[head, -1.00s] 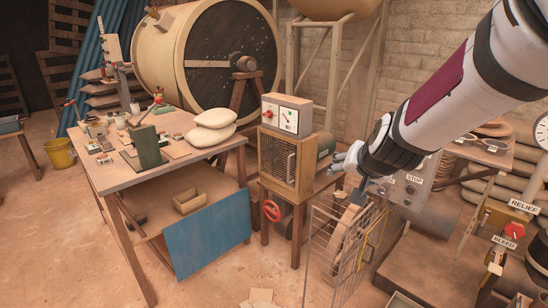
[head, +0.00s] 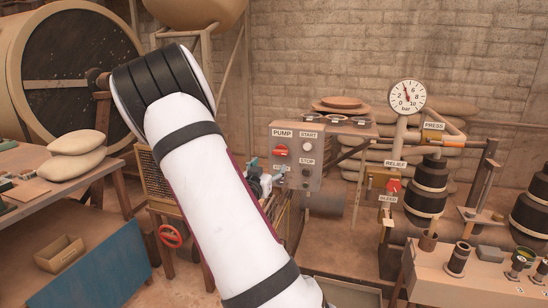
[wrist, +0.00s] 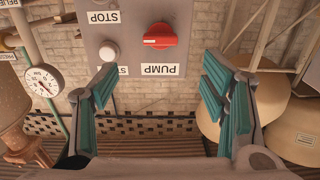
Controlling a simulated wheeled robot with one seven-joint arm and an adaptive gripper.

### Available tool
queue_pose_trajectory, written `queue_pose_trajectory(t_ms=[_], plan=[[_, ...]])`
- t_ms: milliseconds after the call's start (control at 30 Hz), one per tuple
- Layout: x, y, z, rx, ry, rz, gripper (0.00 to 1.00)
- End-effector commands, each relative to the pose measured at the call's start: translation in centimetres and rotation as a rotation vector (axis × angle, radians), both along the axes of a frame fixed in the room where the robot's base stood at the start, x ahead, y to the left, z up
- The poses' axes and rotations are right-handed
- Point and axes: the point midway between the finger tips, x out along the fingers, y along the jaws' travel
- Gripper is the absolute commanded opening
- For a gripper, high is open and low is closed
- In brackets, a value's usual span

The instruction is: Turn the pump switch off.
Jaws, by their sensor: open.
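The pump switch (head: 281,151) is a red knob on a grey control panel (head: 309,141), under a PUMP label. In the upside-down wrist view, the red switch (wrist: 160,36) lies with its handle roughly sideways, a pale mark near its left end. My gripper (wrist: 160,78) is open, its teal-padded fingers spread wide on either side of the switch's line. It is empty and apart from the switch. In the head view my gripper (head: 267,173) is just in front of and below the switch, partly hidden by my arm.
A pale START button (wrist: 108,50) is beside the switch, close to one finger. A dark STOP button (head: 306,172) is on the same panel. A pressure gauge (head: 407,97), red-handled relief valve (head: 393,186) and bench (head: 450,288) stand right. A table with sacks (head: 76,142) stands left.

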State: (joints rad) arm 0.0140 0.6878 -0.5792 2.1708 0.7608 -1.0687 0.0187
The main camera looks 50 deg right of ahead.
Motion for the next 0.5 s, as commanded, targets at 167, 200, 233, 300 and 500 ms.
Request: queue_pose_trajectory(t_ms=[167, 200, 233, 300, 500], plan=[[1.2, -3.2, -0.1, 0.0, 0.0, -0.002, 0.67], [1.5, -3.9, -0.1, -0.001, 0.0, -0.001, 0.67], [1.8, -4.4, -0.1, 0.001, 0.0, -0.001, 0.67], [2.3, -5.7, -0.1, 0.0, -0.001, -0.001, 0.67], [3.7, -9.0, -0.1, 0.001, -0.001, 0.0, 0.67]])
